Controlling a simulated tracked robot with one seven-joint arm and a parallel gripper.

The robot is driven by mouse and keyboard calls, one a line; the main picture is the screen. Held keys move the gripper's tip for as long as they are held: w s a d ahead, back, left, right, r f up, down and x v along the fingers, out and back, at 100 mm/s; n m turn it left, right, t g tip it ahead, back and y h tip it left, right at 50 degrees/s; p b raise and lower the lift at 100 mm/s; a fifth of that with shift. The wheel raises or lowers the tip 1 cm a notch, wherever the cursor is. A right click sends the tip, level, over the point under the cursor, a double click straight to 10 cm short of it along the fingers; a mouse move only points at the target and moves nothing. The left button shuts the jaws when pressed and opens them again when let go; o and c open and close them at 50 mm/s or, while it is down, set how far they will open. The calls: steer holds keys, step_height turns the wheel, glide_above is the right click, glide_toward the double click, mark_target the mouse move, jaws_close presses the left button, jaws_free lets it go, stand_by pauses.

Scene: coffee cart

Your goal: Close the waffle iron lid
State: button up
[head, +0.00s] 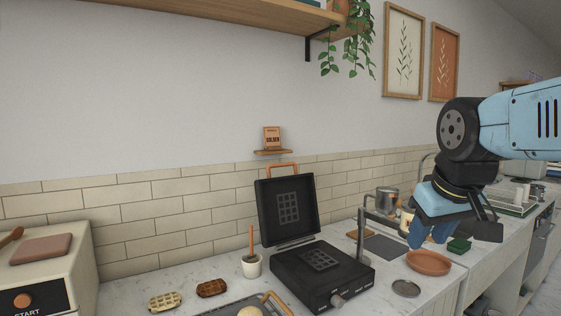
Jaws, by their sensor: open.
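The black waffle iron (321,275) stands on the white counter, slightly right of centre in the head view. Its lid (287,209) is open and stands upright at the back, with its grid plate facing forward and a wooden handle (282,167) along its top edge. The lower grid plate is bare. My gripper (424,238) points down to the right of the waffle iron, over the right part of the counter and apart from the lid. Its jaws are open, and I see nothing held in it. Its tips overlap the view of the items behind.
A tap (362,233) rises just right of the waffle iron. A terracotta dish (428,263) and a small dark dish (405,288) lie to its right. A wooden shelf (230,10) hangs high above.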

steer(key=w+a+r+n, duration=0.35)
steer(key=w+r, duration=0.25)
steer(key=w, duration=0.4)
steer(key=w+a+r+n, duration=0.35)
steer(key=w+r, duration=0.25)
steer(key=w, duration=0.4)
steer(key=w+a+r+n, duration=0.35)
steer(key=w+r, duration=0.35)
steer(key=w, duration=0.3)
steer(key=w+a+f+n+h, duration=0.1)
steer(key=w+a+f+n, duration=0.1)
steer(key=w+a+n, duration=0.6)
steer(key=w+a+f+n+h, duration=0.1)
steer(key=w+a+f+n, duration=0.15)
steer(key=w+a, duration=0.8)
steer(key=shift+n, duration=0.4)
steer(key=x, duration=0.4)
steer(key=a+x, duration=0.1)
steer(key=x, duration=0.6)
steer(key=shift+s+a+f, duration=0.15)
steer(key=shift+s+f, duration=0.05)
steer(key=shift+f, duration=0.35)
steer(key=shift+c, duration=0.2)
jaws_close()
